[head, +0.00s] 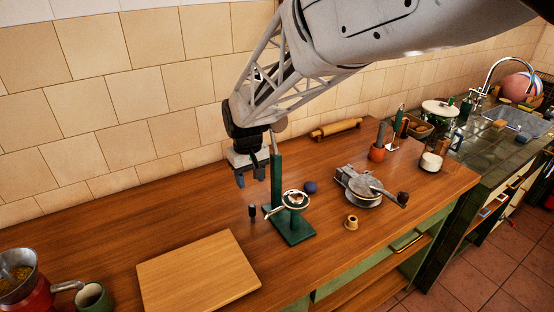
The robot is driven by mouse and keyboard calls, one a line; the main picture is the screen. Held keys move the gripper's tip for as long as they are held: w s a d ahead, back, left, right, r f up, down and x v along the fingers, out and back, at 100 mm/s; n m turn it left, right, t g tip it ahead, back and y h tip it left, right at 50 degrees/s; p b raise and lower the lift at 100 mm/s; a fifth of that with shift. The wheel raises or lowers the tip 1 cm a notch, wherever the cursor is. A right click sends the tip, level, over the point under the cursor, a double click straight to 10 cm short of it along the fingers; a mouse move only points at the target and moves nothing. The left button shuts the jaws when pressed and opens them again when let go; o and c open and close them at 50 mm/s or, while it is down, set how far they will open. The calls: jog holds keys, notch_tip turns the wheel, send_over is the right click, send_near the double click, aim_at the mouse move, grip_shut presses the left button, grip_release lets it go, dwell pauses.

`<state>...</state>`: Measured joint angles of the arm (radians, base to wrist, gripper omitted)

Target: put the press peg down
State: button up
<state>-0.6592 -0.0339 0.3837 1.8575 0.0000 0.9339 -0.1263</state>
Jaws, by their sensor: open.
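A small dark peg (252,211), which looks like the press peg, stands upright on the wooden counter, just left of a green press stand (292,237). My gripper (252,179) is above the peg, pointing down, with its fingers apart and nothing between them. A gap shows between the fingertips and the peg. The stand has a tall green post (276,175) beside my gripper and a pale round dish (295,199) on its right side.
A wooden board (198,278) lies at the front left. A dark blue ball (310,187), a small tan spool-like piece (351,222) and a metal hand-press (365,187) sit to the right. A rolling pin (336,129) lies near the wall. The counter left of the peg is clear.

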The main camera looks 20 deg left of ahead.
jog(key=shift+r, duration=0.1)
dwell(0.6)
jog(key=s+d+r+m+t, duration=0.15)
jog(key=s+d+r, duration=0.25)
jog(key=d, duration=0.8)
jog(key=s+d+r+m, duration=0.3)
jog(key=d+r, duration=0.1)
jog(key=d, duration=0.9)
jog(key=s+d+m+t, duration=0.1)
jog(key=s+d+m, duration=0.3)
jog(key=s+d, duration=1.3)
jog(key=shift+s+r+m, duration=0.15)
jog(key=shift+s+m, duration=0.05)
jog(key=shift+m, duration=0.15)
jog(key=shift+o, duration=0.5)
jog(key=shift+w, duration=0.1)
